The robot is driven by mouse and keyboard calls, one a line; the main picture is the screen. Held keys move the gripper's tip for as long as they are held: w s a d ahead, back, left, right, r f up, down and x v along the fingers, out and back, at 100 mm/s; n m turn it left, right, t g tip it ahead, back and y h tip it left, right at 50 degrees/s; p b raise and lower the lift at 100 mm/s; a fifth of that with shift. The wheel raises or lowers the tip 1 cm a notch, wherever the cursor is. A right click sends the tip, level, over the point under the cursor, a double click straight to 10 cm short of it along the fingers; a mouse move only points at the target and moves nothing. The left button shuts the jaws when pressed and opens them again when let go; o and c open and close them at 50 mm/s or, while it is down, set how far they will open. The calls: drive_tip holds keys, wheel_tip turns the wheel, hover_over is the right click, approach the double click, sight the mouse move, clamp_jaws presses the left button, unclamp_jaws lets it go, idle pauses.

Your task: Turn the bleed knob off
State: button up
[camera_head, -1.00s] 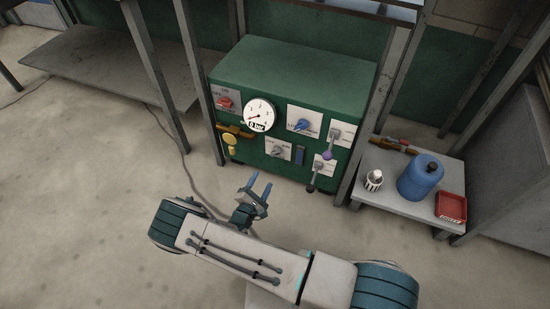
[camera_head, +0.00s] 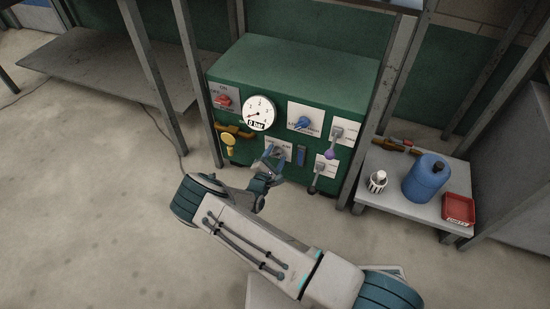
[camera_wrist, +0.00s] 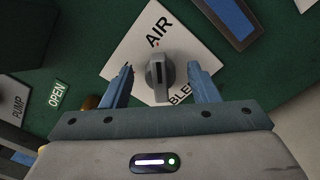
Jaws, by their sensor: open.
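The bleed knob (camera_wrist: 160,78) is a grey knob on a white plate (camera_wrist: 130,52) that reads "AIR" and, partly covered, "BLE...". In the wrist view it sits between the two blue fingers of my open gripper (camera_wrist: 161,85), with a gap on each side. In the head view my gripper (camera_head: 272,159) is in front of the lower middle of the green panel (camera_head: 240,165), and it partly covers the knob's plate (camera_head: 285,144). Whether the fingertips reach past the knob's face is hard to tell.
The panel also carries a pressure gauge (camera_head: 259,113) labelled "0 bar", a red knob (camera_head: 223,100), a blue knob (camera_head: 303,122), a yellow valve (camera_head: 229,140) and a purple-tipped lever (camera_head: 331,152). A side table (camera_head: 400,200) at right holds a blue jug (camera_head: 424,178).

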drive_tip(key=c, duration=1)
drive_tip(key=shift+o, duration=0.2)
drive_tip(key=shift+r+n, duration=0.1)
drive_tip(key=shift+n, duration=0.2)
drive_tip(key=n+p, duration=0.2)
drive_tip(key=n, duration=0.1)
drive_tip(key=shift+a+r, duration=0.1)
drive_tip(key=n+p, duration=0.1)
drive_tip(key=n, duration=0.4)
drive_tip(key=shift+a, duration=0.15)
drive_tip(key=n, duration=0.4)
drive_tip(key=shift+w+a+n+p, duration=0.1)
drive_tip(key=shift+n+p, duration=0.2)
drive_tip(key=shift+p, duration=0.1)
drive_tip(key=shift+a+f+n, duration=0.1)
drive_tip(key=shift+n, duration=1.05)
drive_tip(key=shift+a+f+n, duration=0.1)
drive_tip(key=shift+n, duration=1.05)
